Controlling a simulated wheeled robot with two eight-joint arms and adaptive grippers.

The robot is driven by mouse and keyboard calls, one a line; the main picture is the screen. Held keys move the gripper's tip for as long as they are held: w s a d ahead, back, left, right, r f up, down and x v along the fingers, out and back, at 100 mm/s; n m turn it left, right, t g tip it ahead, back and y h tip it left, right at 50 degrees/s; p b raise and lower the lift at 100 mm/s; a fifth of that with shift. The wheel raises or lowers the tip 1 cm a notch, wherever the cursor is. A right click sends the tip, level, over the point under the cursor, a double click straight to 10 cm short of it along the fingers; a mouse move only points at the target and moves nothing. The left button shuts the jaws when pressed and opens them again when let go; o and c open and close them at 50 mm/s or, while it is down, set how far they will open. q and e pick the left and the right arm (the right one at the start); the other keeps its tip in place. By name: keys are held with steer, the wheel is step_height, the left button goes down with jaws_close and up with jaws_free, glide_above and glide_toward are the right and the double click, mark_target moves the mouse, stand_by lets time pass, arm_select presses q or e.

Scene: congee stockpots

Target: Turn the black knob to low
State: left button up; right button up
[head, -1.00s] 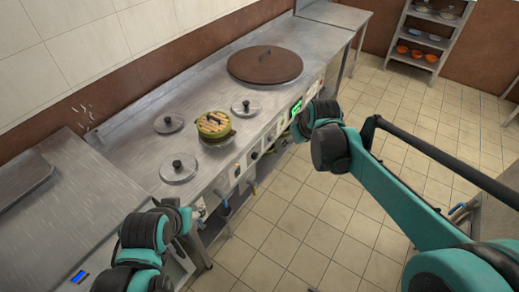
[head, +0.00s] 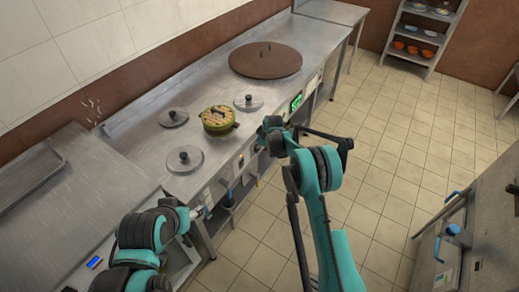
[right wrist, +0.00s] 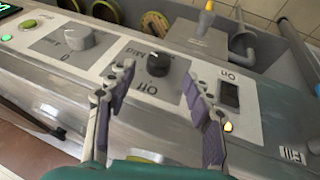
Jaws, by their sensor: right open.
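Which mark the knob points to is unclear. My right gripper (right wrist: 160,76) is open, with one finger on each side of the knob and the knob just beyond or between the tips; contact is not visible. In the head view my right gripper (head: 264,136) is at the counter's front panel and hides the knob there. My left gripper (head: 201,212) is low by the counter's near end, its fingers too small to judge.
A grey knob (right wrist: 76,42) is left of the black one, and a black rocker switch (right wrist: 229,95) is right of it. A green display (head: 296,102) is further along the panel. Pot lids (head: 185,158) and a green pot (head: 217,121) stand on the counter.

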steer(key=b+x, duration=0.2)
steer(key=x, duration=0.3)
steer(key=shift+w+f, duration=0.15)
steer(key=shift+f, duration=0.25)
steer(key=c, duration=1.2)
